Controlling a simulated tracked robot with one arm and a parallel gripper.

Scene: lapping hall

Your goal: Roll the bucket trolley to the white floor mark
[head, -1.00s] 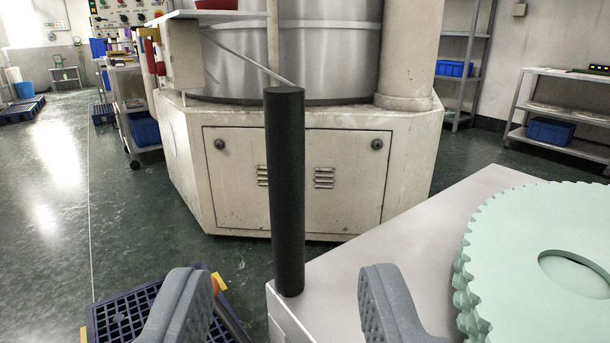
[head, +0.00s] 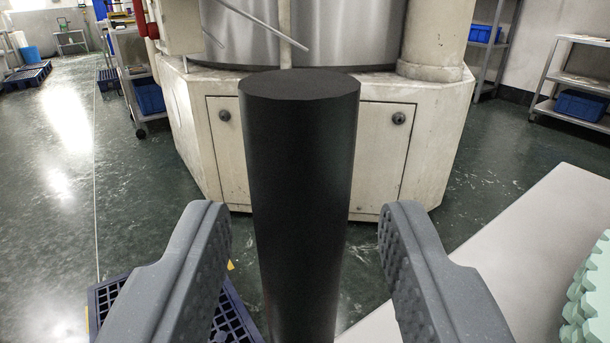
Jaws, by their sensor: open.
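A thick black upright post (head: 300,170) stands in the middle of the head view, its flat round top in full sight and its lower end cut off by the frame. It may be the bucket trolley's handle, but I cannot tell. My gripper (head: 305,207) is open, with one grey padded finger on each side of the post and a visible gap on both sides. No bucket and no white floor mark can be made out.
A pale machine cabinet (head: 228,175) with a steel drum (head: 350,40) stands behind the post. A light tabletop (head: 540,235) with a mint-green toothed disc (head: 590,295) is at right. A dark blue grated pallet (head: 232,325) lies low left. Open green floor (head: 50,240) stretches left.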

